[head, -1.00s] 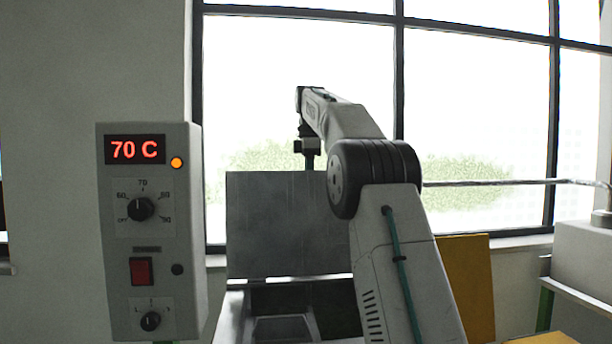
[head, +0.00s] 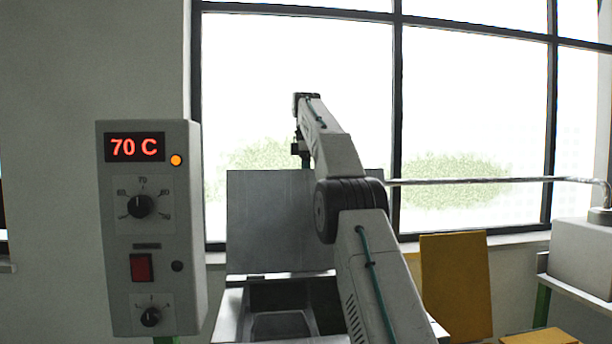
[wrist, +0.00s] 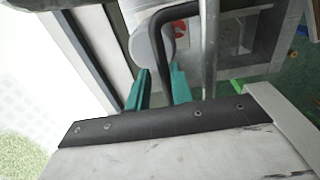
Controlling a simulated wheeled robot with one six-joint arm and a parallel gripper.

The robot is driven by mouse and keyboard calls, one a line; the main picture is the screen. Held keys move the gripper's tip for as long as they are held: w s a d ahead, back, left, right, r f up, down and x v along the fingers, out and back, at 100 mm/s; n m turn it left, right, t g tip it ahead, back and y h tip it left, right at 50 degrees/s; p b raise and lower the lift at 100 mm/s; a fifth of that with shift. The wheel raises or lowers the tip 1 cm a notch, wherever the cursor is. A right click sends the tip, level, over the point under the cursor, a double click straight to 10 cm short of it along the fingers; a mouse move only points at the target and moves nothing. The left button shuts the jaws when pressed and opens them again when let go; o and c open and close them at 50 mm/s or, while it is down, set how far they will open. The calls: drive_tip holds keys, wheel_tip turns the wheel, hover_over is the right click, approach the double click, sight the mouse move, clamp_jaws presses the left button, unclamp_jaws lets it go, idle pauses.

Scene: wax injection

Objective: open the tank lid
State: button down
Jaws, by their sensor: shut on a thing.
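The tank lid (head: 280,222) is a flat grey metal panel standing up, close to vertical, at the back of the tank in the head view. The tank (head: 232,315) shows its opening below the lid, dark inside. My gripper (wrist: 160,72) shows in the wrist view as two teal fingers close together at the bent black handle (wrist: 165,22). It is shut on that handle, though the contact is partly hidden. In the head view my wrist (head: 301,150) is at the lid's top edge, and the fingertips are hidden behind the lid.
A control box (head: 150,230) reading 70 C with a lit orange lamp stands at left. A yellow panel (head: 456,287) leans at right. A white box (head: 583,256) on a bench and a metal rod (head: 490,181) are farther right. Windows are behind.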

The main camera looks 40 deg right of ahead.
drive_tip(key=shift+w+d+f, duration=0.15)
drive_tip(key=shift+w+f, duration=0.1)
drive_tip(key=shift+w, duration=0.05)
drive_tip(key=c, duration=1.5)
unclamp_jaws()
drive_tip(key=shift+w+d+f, duration=0.15)
drive_tip(key=shift+w+f, duration=0.05)
drive_tip(key=shift+r, duration=0.1)
drive_tip(key=shift+s+r, duration=0.15)
drive_tip(key=shift+s, duration=0.05)
